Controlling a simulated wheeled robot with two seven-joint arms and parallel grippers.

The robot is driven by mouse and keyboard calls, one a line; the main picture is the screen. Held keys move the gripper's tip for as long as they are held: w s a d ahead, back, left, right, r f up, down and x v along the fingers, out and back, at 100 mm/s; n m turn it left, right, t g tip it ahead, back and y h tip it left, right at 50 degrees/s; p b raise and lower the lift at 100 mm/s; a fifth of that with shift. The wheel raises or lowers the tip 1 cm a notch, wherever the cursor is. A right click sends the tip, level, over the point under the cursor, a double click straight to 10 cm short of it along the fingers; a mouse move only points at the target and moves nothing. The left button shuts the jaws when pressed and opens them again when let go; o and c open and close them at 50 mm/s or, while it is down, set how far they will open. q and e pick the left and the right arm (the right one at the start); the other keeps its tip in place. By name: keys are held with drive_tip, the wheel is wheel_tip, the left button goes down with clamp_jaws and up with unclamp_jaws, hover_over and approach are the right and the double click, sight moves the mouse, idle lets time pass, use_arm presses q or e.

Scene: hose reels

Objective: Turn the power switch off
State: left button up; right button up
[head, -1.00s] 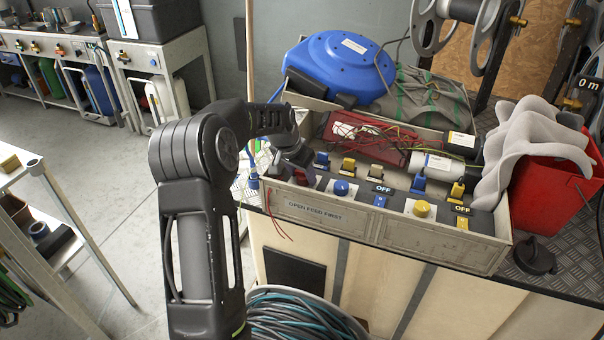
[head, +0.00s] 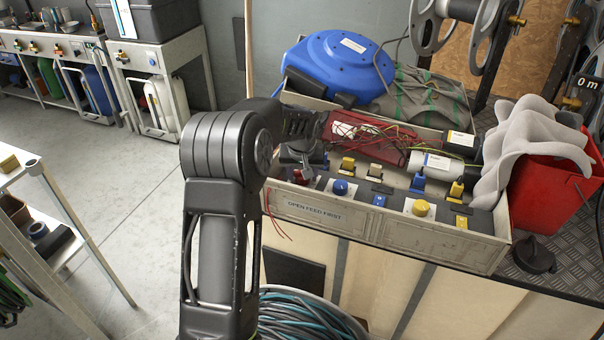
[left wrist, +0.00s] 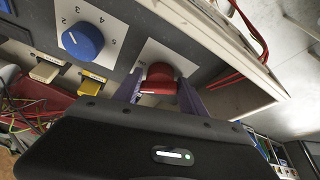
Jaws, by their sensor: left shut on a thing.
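A red rotary knob (left wrist: 160,78) sits on a white plate on the grey panel in the left wrist view. In the head view a little of the red knob (head: 301,180) shows at the panel's left end. My left gripper (left wrist: 160,92) has one finger on each side of the knob and is shut on it. In the head view my left gripper (head: 303,160) comes down over the knob from above and hides most of it. The knob's markings are mostly hidden. My right gripper is not in view.
A blue knob (head: 341,187), a yellow knob (head: 421,208) and several blue and yellow levers stand close by on the panel. Loose wires lie over a dark red box (head: 372,135) behind.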

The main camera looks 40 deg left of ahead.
use_arm(q)
drive_tip(key=n, duration=0.2)
drive_tip(key=n+g+y, duration=0.1)
drive_tip(key=n, duration=0.2)
drive_tip(key=shift+w+d+r+n+g+y, duration=0.1)
drive_tip(key=shift+w+d+n+g+y, duration=0.05)
drive_tip(key=shift+w+n+g+y, duration=0.15)
drive_tip(key=n+g+p, duration=0.1)
drive_tip(key=n+g, duration=0.1)
drive_tip(key=n, duration=0.3)
drive_tip(key=shift+w+n, duration=0.1)
drive_tip(key=shift+n, duration=0.3)
drive_tip(key=o, duration=1.1)
drive_tip(key=shift+d, duration=0.1)
drive_tip(key=v, duration=0.7)
drive_tip(key=shift+w+d+r, duration=0.1)
drive_tip(key=shift+d+r, duration=0.1)
drive_tip(key=shift+r, duration=0.1)
